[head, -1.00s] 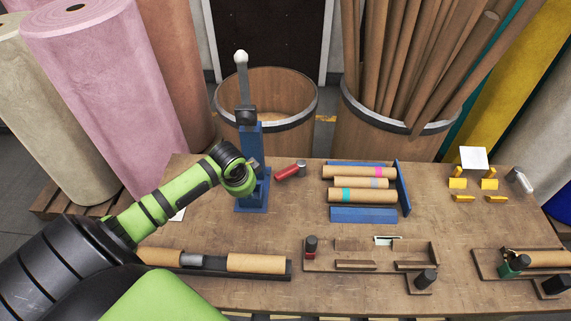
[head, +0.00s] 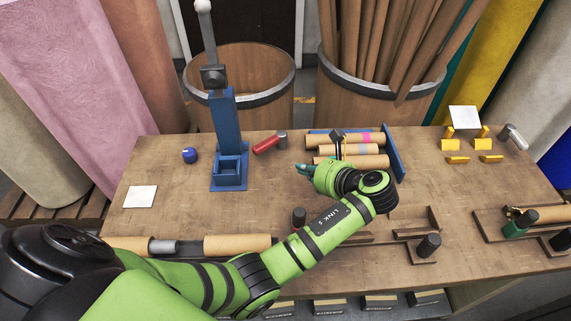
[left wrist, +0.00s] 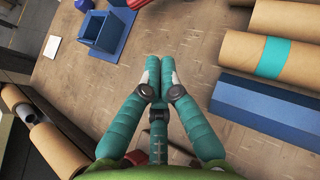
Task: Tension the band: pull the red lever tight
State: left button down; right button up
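A red handle (head: 267,144) with a grey cylindrical end lies on the bench right of the blue post; it is the clearest red lever-like part. A bit of red also shows at the top edge in the left wrist view (left wrist: 135,3). A black knob (head: 299,216) stands at the front fixture, partly behind my arm; I cannot tell whether it belongs to the lever. My left gripper (head: 303,168) is over the bench, below and right of the red handle and apart from it. Its teal fingers (left wrist: 160,62) are together with nothing between them. My right gripper is not in view.
A blue post (head: 226,130) with an open box base stands at left. Cardboard rolls (head: 350,150) with coloured bands lie in a blue rack beyond my wrist. A blue cap (head: 190,155) and white square (head: 140,197) lie left. Bare bench (head: 180,215) shows at centre left.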

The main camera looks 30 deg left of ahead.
pick_arm(q)
send_near(266, 151)
jog(key=f, duration=0.3)
jog(key=shift+w+a+f+p, duration=0.15)
jog(key=shift+w+a+p, duration=0.1)
jog(key=shift+w+p, duration=0.05)
jog(key=a, duration=0.1)
jog(key=w+a, duration=0.1)
jog(key=a, duration=0.1)
jog(key=shift+w+a+f+p, duration=0.15)
jog(key=shift+f+p, duration=0.05)
jog(key=shift+p, duration=0.15)
jog(key=shift+w+a+f, duration=0.1)
jog(key=shift+w+a, duration=0.15)
jog(key=shift+a, duration=0.3)
jog(key=shift+a+r+p, duration=0.3)
jog(key=shift+a+p, duration=0.25)
jog(key=shift+p, duration=0.5)
jog(key=shift+a+f, duration=0.2)
jog(key=shift+f, duration=0.05)
